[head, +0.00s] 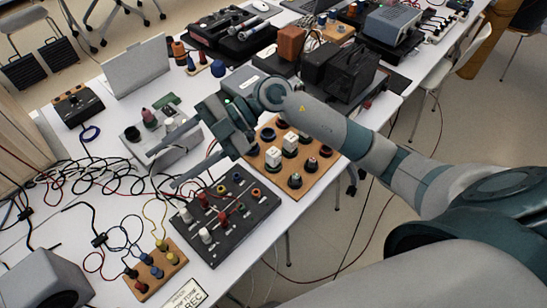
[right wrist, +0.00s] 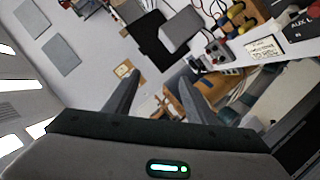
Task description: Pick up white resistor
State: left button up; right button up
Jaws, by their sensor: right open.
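Two small white block-shaped parts, which look like the white resistors, stand on a wooden board on the white table. One white block (head: 273,156) is at the board's left and the other white block (head: 290,143) is to its right, near the middle. My right gripper (head: 162,169) is open with nothing between its fingers. My left gripper is not in view.
A black terminal board (head: 222,236) with coloured posts lies below the gripper. Tangled cables (head: 85,165) cover the table's left. A small wooden terminal block (head: 155,268) is at the front. Black boxes (head: 345,72) stand behind the wooden board.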

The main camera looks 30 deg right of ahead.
jog(key=w+d+f+h, duration=0.2)
jog(key=d+f+h, duration=0.2)
jog(key=d, duration=0.1)
jog(key=m+h, duration=0.6)
jog(key=h, duration=0.5)
send_over(274, 151)
notch_tip(274, 151, down, 2)
jog(key=shift+t, duration=0.4)
jog(key=shift+f, duration=0.15)
notch_tip(274, 151, down, 11)
jog(key=p, duration=0.3)
jog(key=shift+f, duration=0.55)
jog(key=shift+p, duration=0.35)
